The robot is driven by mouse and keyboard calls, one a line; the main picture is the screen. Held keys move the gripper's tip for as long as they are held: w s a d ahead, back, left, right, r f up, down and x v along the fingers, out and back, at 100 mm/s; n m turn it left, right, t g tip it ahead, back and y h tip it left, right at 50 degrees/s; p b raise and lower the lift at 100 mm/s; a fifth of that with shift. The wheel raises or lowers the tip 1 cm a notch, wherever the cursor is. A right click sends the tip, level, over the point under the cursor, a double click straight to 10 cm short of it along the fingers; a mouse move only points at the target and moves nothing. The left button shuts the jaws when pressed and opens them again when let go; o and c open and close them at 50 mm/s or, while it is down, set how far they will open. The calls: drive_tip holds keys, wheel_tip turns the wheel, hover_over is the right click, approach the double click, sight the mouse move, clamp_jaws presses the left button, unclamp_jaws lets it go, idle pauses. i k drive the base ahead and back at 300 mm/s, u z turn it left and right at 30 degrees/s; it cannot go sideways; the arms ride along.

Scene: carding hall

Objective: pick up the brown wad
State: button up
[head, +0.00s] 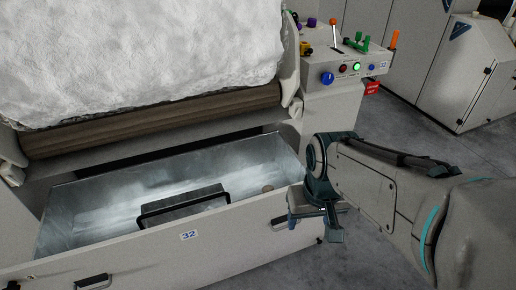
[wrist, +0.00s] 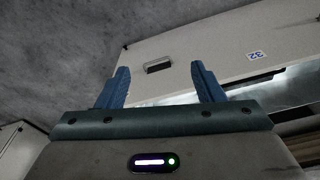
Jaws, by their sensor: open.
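I cannot make the wad out in the wrist view. The drawer's front panel (wrist: 210,55), marked 32, shows beyond the fingers.
A metal piece with a black handle (head: 185,205) is in the drawer's middle. Above is a brown roller (head: 150,118) under a white fibre sheet (head: 140,50). A control panel (head: 345,68) with knobs stands behind my arm. Grey floor (head: 430,130) is clear at right.

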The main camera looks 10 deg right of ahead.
sight(267, 189)
drive_tip(key=k, duration=0.3)
drive_tip(key=u, duration=0.6)
drive_tip(key=i, duration=1)
drive_tip(key=u, duration=0.5)
